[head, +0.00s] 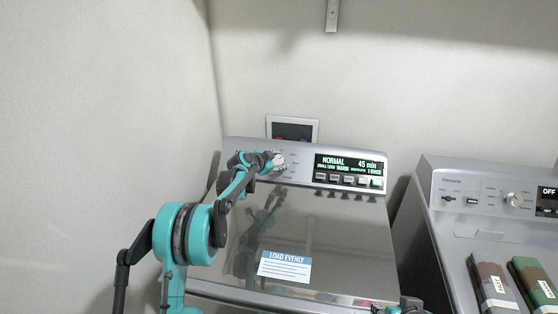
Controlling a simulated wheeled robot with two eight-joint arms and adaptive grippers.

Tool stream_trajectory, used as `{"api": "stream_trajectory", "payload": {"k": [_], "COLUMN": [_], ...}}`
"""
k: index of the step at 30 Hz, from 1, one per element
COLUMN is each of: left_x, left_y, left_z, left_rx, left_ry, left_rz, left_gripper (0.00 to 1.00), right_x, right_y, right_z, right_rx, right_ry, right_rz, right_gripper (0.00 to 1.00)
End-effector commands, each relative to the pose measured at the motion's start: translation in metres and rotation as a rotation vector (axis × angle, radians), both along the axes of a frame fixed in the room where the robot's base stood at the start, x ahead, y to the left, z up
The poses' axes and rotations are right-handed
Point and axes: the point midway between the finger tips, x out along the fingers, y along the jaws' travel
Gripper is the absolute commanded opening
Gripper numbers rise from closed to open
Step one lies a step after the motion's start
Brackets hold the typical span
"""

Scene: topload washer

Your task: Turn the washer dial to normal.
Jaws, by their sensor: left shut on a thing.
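The washer (330,225) stands in the middle of the head view with its grey lid down. Its dial (280,160) is a light round knob on the left part of the control panel. My left gripper (273,162) reaches the panel from the left and is shut on the dial, partly hiding it. The dial's pointer is too small to read. The lit display (348,169) shows NORMAL and 45 min in green.
A row of buttons (347,179) lies below the display. A second machine (450,215) with a knob and an OFF display stands at right, with two camouflage-patterned items (494,285) on it. A wall box (292,130) is behind the washer. The left wall is close to the washer.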

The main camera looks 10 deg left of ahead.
Motion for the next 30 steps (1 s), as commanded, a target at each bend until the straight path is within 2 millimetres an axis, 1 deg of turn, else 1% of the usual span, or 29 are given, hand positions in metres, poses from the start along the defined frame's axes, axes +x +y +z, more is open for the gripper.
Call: {"api": "stream_trajectory", "payload": {"k": [16,17,18,19,30], "left_x": [-0.0001,-0.0002,-0.0002,-0.0001,-0.0025], "left_y": [0.0004,0.0003,0.0003,0.0004,0.0016], "left_z": [-0.0009,-0.0009,-0.0009,-0.0009,0.0014], "left_rx": [0.022,0.022,0.022,0.021,0.02], "left_ry": [0.0,0.0,0.0,0.001,0.0], "left_rz": [-0.024,-0.024,-0.024,-0.024,-0.023], "left_gripper": [0.16,0.47,0.58,0.66,0.67], "right_x": [0.0,0.0,0.0,0.0,0.0], "right_y": [0.0,0.0,0.0,0.0,0.0], "right_z": [0.0011,0.0011,0.0011,0.0011,0.0012], "right_rx": [0.0,0.0,0.0,0.0,0.0], "right_ry": [0.0,0.0,0.0,0.0,0.0], "right_rz": [0.0,0.0,0.0,0.0,0.0], "right_gripper": [0.4,0.4,0.4,0.4,0.4]}}
